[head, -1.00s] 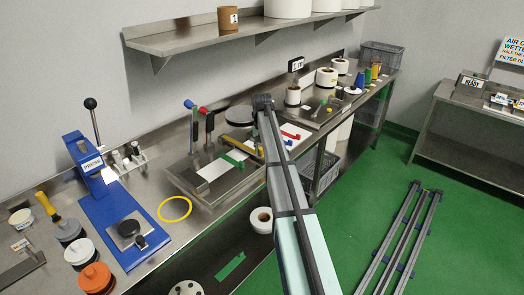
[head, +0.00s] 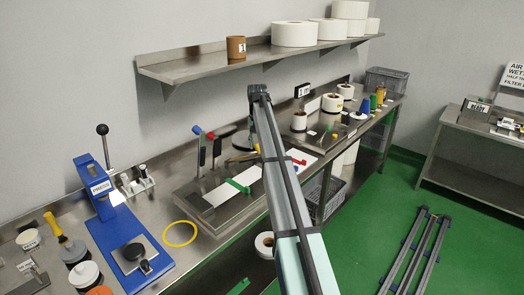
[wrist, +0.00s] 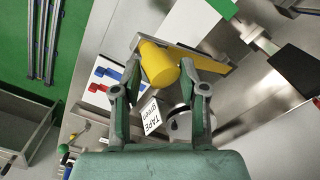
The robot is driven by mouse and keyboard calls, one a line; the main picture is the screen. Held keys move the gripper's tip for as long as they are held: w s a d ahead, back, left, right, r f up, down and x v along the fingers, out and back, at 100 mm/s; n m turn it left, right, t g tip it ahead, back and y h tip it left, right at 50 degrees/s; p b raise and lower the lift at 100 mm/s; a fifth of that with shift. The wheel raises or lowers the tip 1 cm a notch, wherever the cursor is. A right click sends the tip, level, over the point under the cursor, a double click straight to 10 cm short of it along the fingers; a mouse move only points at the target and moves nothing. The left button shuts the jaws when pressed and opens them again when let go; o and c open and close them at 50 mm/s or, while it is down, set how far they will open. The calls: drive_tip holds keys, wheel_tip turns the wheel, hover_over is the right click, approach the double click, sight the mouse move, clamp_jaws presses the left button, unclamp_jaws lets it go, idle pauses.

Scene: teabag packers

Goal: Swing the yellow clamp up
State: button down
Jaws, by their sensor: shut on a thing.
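The yellow clamp shows in the wrist view as a thick yellow handle (wrist: 160,66) with a flat yellow bar running off to the right. My gripper (wrist: 181,54) has its two fingers on either side of the handle and is shut on it. In the head view, a little of the yellow clamp (head: 243,157) shows at the steel fixture on the bench, left of my arm. My arm hides much of that spot, so the clamp's exact tilt is hard to tell there.
A green clamp (head: 238,186) and blue- and red-topped levers (head: 197,131) stand close left of my arm. A white card with red and blue pieces (wrist: 104,78) and a tape label (wrist: 151,118) are near the gripper. A blue press (head: 120,225) stands further left.

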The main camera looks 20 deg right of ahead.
drive_tip(key=shift+w+a+r, duration=0.1)
drive_tip(key=shift+w+a, duration=0.3)
drive_tip(key=shift+w, duration=0.1)
drive_tip(key=c, duration=1)
unclamp_jaws()
drive_tip(key=shift+c, duration=0.2)
drive_tip(key=shift+o, duration=1.1)
drive_tip(key=shift+w+a+f, duration=0.15)
drive_tip(key=shift+a+f, duration=0.05)
drive_tip(key=shift+a, duration=0.05)
drive_tip(key=shift+d, duration=0.1)
drive_tip(key=shift+d+r, duration=0.1)
drive_tip(key=shift+r, duration=0.05)
wheel_tip(320, 180, up, 12)
drive_tip(key=shift+s, duration=0.2)
